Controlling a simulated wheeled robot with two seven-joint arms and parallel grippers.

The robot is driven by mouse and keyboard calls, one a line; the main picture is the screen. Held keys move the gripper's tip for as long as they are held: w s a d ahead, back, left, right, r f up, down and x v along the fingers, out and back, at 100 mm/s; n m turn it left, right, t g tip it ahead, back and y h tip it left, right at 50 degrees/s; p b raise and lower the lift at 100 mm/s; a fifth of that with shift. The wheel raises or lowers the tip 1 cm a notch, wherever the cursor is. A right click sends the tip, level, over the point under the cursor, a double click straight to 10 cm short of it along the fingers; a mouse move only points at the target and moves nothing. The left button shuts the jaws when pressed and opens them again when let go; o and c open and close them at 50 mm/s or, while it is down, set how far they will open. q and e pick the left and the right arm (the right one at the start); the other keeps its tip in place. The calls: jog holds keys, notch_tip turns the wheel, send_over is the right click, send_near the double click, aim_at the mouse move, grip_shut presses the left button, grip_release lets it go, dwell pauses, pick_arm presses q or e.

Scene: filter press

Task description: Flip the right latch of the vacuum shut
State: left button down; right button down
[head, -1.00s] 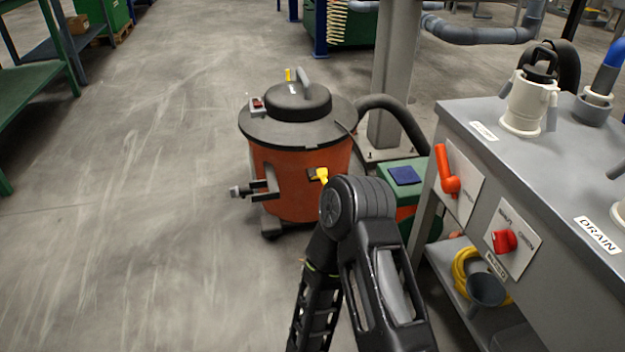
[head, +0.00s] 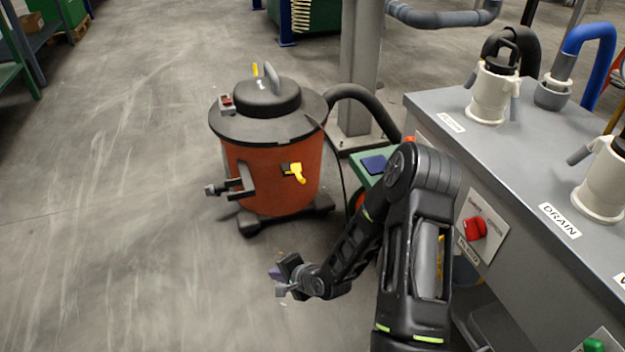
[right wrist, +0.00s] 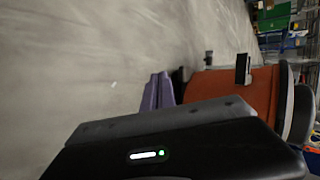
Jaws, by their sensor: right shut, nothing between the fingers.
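The vacuum (head: 262,172) stands on the floor ahead, an orange drum with a dark grey lid. Another yellow piece (head: 254,69) shows behind the lid. My right gripper (head: 279,283) is shut and empty, in front of and below the vacuum in the picture, apart from it. In the right wrist view its purple fingers (right wrist: 158,92) are together, with the orange drum (right wrist: 220,84) beyond. My left gripper is not in view.
A grey bench (head: 520,150) with white fittings and a red handle (head: 474,228) stands close on the right. A black hose (head: 368,102) runs from the vacuum past a grey post (head: 358,75). A green box stands beside the bench. The floor to the left is clear.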

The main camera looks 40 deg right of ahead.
jog(key=d+r+m+t+h+p, duration=0.1)
jog(key=d+r+m, duration=0.4)
jog(key=d, duration=0.6)
jog(key=d+r+m+t+h+p, duration=0.1)
jog(key=d+r+m+t+h, duration=0.1)
jog(key=d+r+m, duration=0.3)
jog(key=d+r+t, duration=0.1)
jog(key=d+r, duration=0.3)
jog(key=d, duration=0.2)
jog(key=shift+s+d+r+h, duration=0.2)
jog(key=shift+s+h, duration=0.05)
jog(key=shift+h, duration=0.05)
jog(key=w+a+f+b, duration=0.1)
jog(key=w+b, duration=0.5)
jog(key=w, duration=0.5)
jog(key=shift+w+a+f, duration=0.2)
jog(key=shift+a, duration=0.15)
jog(key=shift+r, duration=0.1)
